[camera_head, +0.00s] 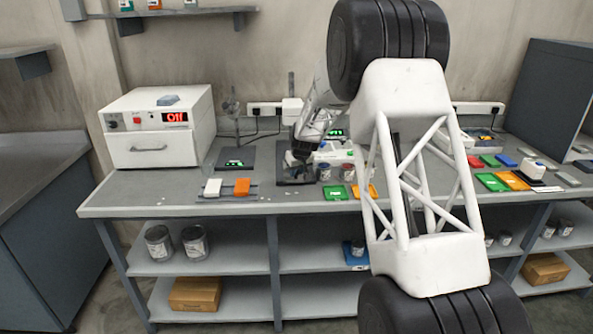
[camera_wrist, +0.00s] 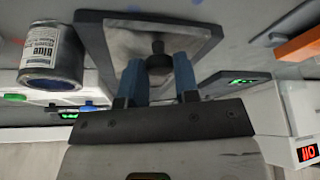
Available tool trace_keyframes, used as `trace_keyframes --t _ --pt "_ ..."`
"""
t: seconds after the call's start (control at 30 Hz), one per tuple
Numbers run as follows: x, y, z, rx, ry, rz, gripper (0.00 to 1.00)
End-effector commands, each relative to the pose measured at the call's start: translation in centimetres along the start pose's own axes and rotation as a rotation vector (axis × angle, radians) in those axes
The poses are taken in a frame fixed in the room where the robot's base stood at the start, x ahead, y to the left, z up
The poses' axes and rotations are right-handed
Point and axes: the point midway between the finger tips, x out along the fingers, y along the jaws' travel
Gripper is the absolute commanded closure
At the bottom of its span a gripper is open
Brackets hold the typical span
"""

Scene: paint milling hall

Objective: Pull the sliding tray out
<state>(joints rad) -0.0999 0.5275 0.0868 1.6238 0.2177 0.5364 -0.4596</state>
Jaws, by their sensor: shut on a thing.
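In the wrist view, a dark-rimmed plate (camera_wrist: 96,38) with a scuffed grey face carries a black knob (camera_wrist: 157,64). This plate looks like the sliding tray, though I cannot tell for sure. My gripper (camera_wrist: 158,72) has its two blue fingers on either side of the knob and is shut on it. In the head view, my gripper (camera_head: 300,155) is low over the bench at a small dark base (camera_head: 290,182). The arm and gripper hide most of that spot, so how far the tray is out cannot be told.
A paint can (camera_wrist: 52,55) labelled blue stands close beside my gripper in the wrist view. White (camera_head: 212,188) and orange (camera_head: 242,187) blocks and a green tray (camera_head: 335,192) lie near the front edge.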

Motion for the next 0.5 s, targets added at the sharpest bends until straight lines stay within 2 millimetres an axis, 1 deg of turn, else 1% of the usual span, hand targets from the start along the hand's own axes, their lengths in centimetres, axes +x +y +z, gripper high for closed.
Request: trace_keyframes --t 0.03,0.1,0.2,0.5 --pt "-0.03 -0.03 -0.05 0.0 0.001 0.0 0.69" --pt "-0.03 -0.02 -0.06 0.0 0.001 0.0 0.59" --pt "-0.02 -0.02 -0.05 0.0 0.001 0.0 0.46" --pt "-0.06 0.01 -0.03 0.0 0.0 0.0 0.46"
